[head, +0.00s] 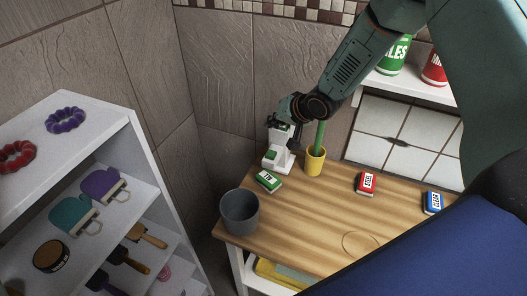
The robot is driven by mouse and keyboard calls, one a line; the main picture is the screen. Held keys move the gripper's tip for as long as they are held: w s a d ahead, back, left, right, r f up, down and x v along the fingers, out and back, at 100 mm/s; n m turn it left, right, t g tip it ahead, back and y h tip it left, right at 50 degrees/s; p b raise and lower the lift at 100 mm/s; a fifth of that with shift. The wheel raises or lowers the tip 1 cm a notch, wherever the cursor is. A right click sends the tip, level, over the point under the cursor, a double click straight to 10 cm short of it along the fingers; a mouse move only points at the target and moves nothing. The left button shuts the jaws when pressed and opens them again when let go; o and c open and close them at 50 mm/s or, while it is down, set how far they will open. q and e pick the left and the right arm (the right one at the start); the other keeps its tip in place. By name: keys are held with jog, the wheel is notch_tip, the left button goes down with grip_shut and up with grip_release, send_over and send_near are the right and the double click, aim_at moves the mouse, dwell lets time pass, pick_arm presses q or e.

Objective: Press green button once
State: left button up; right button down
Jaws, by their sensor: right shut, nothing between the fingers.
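A small white device (283,164) stands at the back left of the wooden table. It has a green patch (271,155) low on its front that looks like a button; I cannot tell whether it is pressed. My right arm comes down from the upper right. My right gripper (294,138) is shut and empty, over the top of the white device and partly in front of it. I cannot tell whether it touches the device. A green box with a white label (268,181) lies in front of the device. My left gripper is not in view.
A yellow cup (315,163) with a green stick stands right beside the device. A grey bin (239,211) stands at the table's left corner. A red box (366,184) and a blue box (433,203) lie to the right. The table's middle is clear. White shelves (105,115) stand left.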

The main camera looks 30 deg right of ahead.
jog(key=b, duration=0.7)
send_over(273, 155)
notch_tip(273, 155, down, 7)
jog(key=shift+w+f, duration=0.15)
jog(key=shift+f, duration=0.05)
jog(key=shift+s+f+b, duration=0.3)
jog(key=shift+f+b, duration=0.1)
jog(key=shift+f, duration=0.25)
jog(key=shift+w+f, duration=0.15)
jog(key=shift+w, duration=0.2)
jog(key=shift+s, duration=0.1)
